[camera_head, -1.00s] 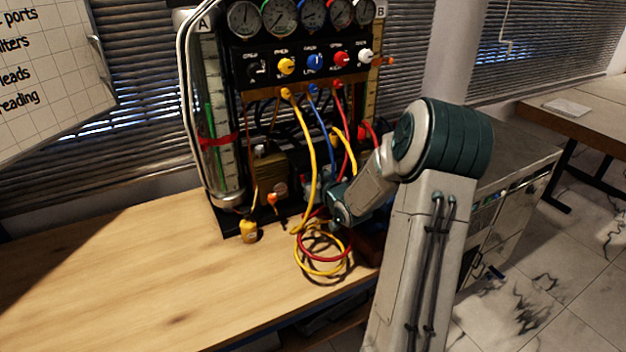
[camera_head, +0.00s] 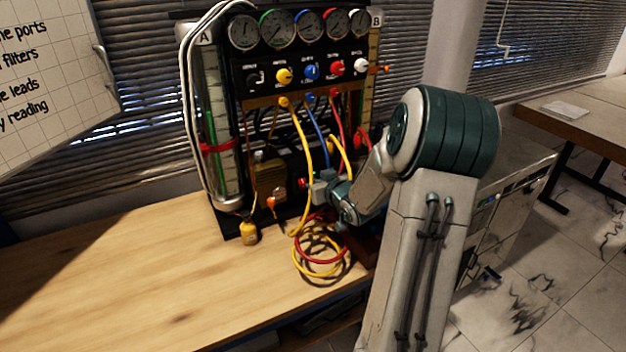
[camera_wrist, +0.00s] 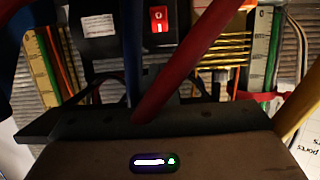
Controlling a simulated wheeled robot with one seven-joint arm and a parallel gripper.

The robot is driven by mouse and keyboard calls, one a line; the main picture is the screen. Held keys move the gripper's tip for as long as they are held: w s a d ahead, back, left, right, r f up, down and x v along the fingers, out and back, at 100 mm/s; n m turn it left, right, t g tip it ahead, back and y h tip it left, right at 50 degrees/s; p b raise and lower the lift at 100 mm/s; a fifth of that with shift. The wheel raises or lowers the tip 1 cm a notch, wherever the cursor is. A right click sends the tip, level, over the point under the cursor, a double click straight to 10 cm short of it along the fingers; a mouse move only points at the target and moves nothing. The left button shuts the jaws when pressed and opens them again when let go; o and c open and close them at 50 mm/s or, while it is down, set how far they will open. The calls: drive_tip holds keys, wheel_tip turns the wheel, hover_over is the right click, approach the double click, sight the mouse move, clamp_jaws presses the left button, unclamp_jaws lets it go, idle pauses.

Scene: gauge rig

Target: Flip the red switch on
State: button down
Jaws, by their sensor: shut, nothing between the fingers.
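The red switch (camera_head: 302,182) is a small red spot low on the dark gauge rig, just left of my gripper in the head view. In the wrist view the red switch (camera_wrist: 158,19) is a red rocker with white marks on a black box at the top. I cannot tell which side is pressed in. My gripper (camera_head: 314,188) is shut and empty, close in front of the switch in the head view. I cannot tell whether it touches it. Its fingertips are hard to make out in the wrist view.
A red hose (camera_wrist: 190,55) crosses close to the wrist camera. Yellow (camera_head: 305,150) and blue (camera_head: 318,130) hoses hang from the rig's ports. A coiled hose (camera_head: 320,262) lies on the wooden bench (camera_head: 130,280). The bench's left side is clear.

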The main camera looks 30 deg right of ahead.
drive_tip(key=s+r, duration=0.4)
drive_tip(key=s, duration=0.2)
drive_tip(key=shift+r, duration=0.2)
idle(0.4)
drive_tip(key=s+a+g, duration=1.2)
drive_tip(key=s+a, duration=0.9)
drive_tip(key=s, duration=0.3)
drive_tip(key=shift+a+r, duration=0.25)
